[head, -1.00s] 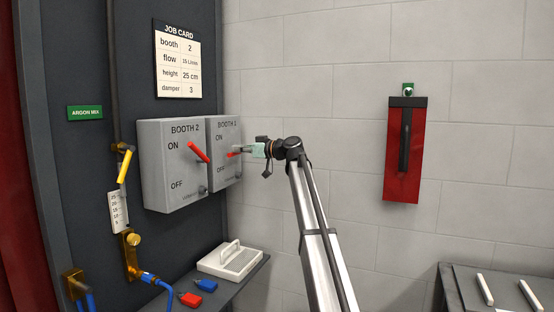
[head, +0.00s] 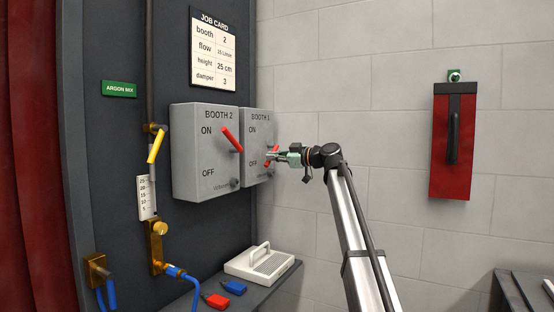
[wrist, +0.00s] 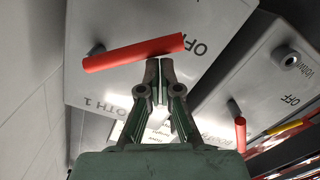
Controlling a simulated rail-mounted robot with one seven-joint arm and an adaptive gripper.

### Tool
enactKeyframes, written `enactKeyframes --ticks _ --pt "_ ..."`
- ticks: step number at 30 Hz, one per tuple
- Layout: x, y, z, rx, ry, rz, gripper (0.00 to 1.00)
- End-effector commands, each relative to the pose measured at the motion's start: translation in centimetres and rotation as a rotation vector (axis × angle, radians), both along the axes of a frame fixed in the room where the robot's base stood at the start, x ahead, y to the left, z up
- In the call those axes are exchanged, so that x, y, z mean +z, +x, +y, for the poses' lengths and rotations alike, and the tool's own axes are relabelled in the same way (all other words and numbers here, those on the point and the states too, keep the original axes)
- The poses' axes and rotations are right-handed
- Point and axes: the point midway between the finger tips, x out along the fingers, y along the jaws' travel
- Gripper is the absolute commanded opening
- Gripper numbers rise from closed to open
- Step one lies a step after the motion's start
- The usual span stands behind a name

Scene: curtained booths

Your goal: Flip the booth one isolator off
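The booth 1 isolator (head: 258,130) is a grey box on the dark panel, right of the booth 2 box. Its red handle (wrist: 115,57) slants down and left toward the OFF mark in the head view, with its end near the OFF letters in the wrist view. My gripper (wrist: 159,64) has its green fingers drawn together, nothing between them. The tips are at the handle's edge in the wrist view, on its ON side; I cannot tell whether they touch. In the head view, my gripper (head: 274,155) partly covers the handle.
The booth 2 isolator (head: 188,155) is close on the left, its red handle (head: 232,140) up toward ON. A red wall case (head: 452,165) hangs at right.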

Motion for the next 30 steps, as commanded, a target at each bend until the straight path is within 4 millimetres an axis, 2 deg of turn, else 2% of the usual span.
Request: enactKeyframes --ticks 20,26,30 --pt "-0.3 -0.1 0.1 0.001 -0.004 0.003 0.00" --pt "1.0 -1.1 0.3 0.001 -0.002 0.001 0.00" --pt "2.8 -2.5 0.5 0.001 0.000 -0.001 0.00"
